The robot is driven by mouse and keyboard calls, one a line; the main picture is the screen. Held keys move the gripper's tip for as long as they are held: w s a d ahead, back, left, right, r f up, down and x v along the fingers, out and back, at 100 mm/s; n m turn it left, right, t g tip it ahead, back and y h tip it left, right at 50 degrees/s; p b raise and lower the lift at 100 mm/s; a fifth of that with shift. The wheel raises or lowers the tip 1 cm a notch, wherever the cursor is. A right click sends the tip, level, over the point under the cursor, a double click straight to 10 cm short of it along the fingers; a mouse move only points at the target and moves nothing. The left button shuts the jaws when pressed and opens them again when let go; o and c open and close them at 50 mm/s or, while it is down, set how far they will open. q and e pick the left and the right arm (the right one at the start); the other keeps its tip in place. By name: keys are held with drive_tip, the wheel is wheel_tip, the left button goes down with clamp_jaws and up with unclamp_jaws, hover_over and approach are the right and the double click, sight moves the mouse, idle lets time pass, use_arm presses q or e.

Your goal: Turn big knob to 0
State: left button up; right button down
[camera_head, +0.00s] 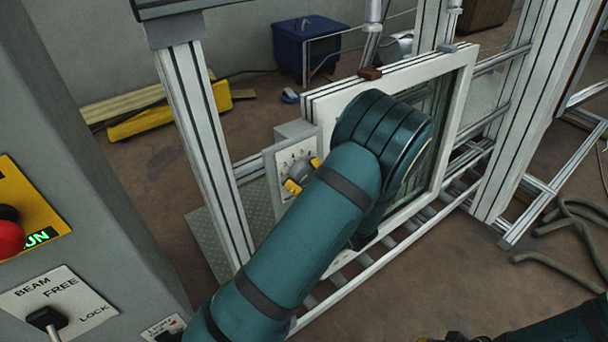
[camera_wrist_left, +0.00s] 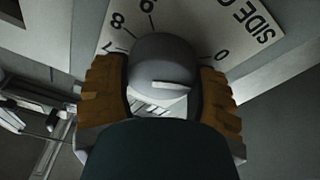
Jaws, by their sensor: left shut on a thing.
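The big knob (camera_wrist_left: 165,75) is a round grey dial with a white pointer mark, on a white scale plate (camera_wrist_left: 118,28) with black numbers. In the head view the knob (camera_head: 299,172) shows between the yellow fingers of my left gripper (camera_head: 303,176), partly hidden by my arm. The pointer's exact reading cannot be told.
A grey panel (camera_head: 70,130) with a red button (camera_head: 8,238) and a BEAM FREE/LOCK lever (camera_head: 45,318) stands at the left. An aluminium frame post (camera_head: 208,140) rises beside the knob. A framed window (camera_head: 452,110) lies behind my arm. Hoses (camera_head: 570,225) lie at right.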

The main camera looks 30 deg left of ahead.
use_arm(q)
drive_tip(key=shift+f+n+g, duration=0.1)
drive_tip(key=shift+n+g, duration=0.5)
drive_tip(key=shift+n, duration=1)
drive_tip(key=shift+s+n, duration=0.1)
drive_tip(key=shift+n, duration=0.2)
drive_tip(key=o, duration=1.2)
drive_tip(key=shift+o, duration=0.2)
drive_tip(key=shift+d, duration=0.1)
drive_tip(key=v, duration=1.1)
drive_tip(key=shift+d, duration=0.4)
drive_tip(key=shift+f, duration=0.15)
